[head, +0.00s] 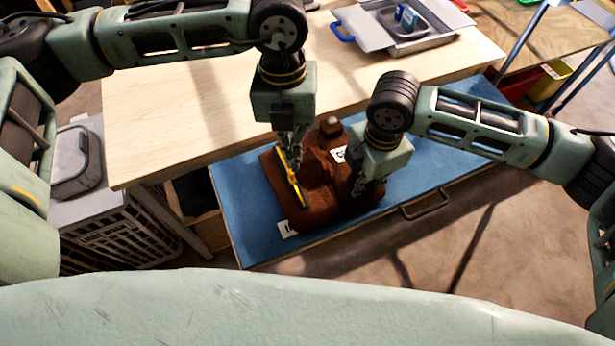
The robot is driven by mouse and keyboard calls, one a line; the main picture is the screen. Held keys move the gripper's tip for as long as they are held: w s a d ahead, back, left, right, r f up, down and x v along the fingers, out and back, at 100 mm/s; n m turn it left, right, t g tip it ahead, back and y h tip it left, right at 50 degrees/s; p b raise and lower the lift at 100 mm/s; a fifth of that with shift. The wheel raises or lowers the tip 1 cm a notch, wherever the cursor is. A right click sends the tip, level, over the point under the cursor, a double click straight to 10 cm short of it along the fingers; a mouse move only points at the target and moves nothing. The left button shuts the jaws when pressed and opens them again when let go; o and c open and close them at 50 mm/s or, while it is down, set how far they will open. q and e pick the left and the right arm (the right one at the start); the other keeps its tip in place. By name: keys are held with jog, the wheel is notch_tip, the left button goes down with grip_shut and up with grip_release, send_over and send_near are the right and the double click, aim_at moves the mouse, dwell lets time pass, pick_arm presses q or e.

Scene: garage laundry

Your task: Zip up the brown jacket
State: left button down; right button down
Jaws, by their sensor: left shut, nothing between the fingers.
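The brown jacket (315,185) lies on a blue surface, with a yellow zip line (296,187) along its left part. White labels show at its lower left corner and near its top. My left gripper (292,160) points down over the jacket at the upper end of the yellow line. It is shut, and its tips partly cover the line. My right gripper (358,190) points down at the jacket's right part. Its fingertips are dark against the brown cloth, so I cannot tell whether they are open or hold cloth. The zip slider is too small to make out.
The blue surface (240,225) is a pulled-out drawer or board with a handle (425,206), under a wooden tabletop (150,140). A grey tray (420,40) stands on the tabletop. A grey crate (125,235) stands at the left. Blue surface is bare right of the jacket.

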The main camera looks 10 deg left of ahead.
aim_at(292, 176)
pick_arm(q)
jog(key=s+d+f+n+g, duration=0.1)
jog(key=s+f, duration=0.1)
jog(key=s+d+f+n+h, duration=0.1)
jog(key=f+n, duration=0.1)
jog(key=f, duration=0.1)
jog(key=s+f+n+g, duration=0.1)
jog(key=s+f+n, duration=0.1)
jog(key=f, duration=0.1)
jog(key=shift+s+d+g+h, duration=0.3)
jog(key=shift+s+d, duration=0.05)
jog(key=shift+d, duration=0.05)
jog(key=shift+w+a+f, duration=0.15)
jog(key=shift+w+a, duration=0.2)
jog(key=shift+w, duration=0.25)
jog(key=shift+w+a+f, duration=0.15)
jog(key=shift+w+a, duration=0.2)
jog(key=shift+w, duration=0.25)
jog(key=shift+w+a, duration=0.25)
jog(key=shift+w, duration=0.25)
jog(key=w+a, duration=0.1)
jog(key=w, duration=0.1)
jog(key=w+a, duration=0.2)
jog(key=w, duration=0.1)
jog(key=w+a, duration=0.1)
jog(key=w, duration=0.2)
jog(key=shift+w+a, duration=0.1)
jog(key=shift+a, duration=0.25)
jog(key=shift+w+a, duration=0.15)
jog(key=shift+a, duration=0.05)
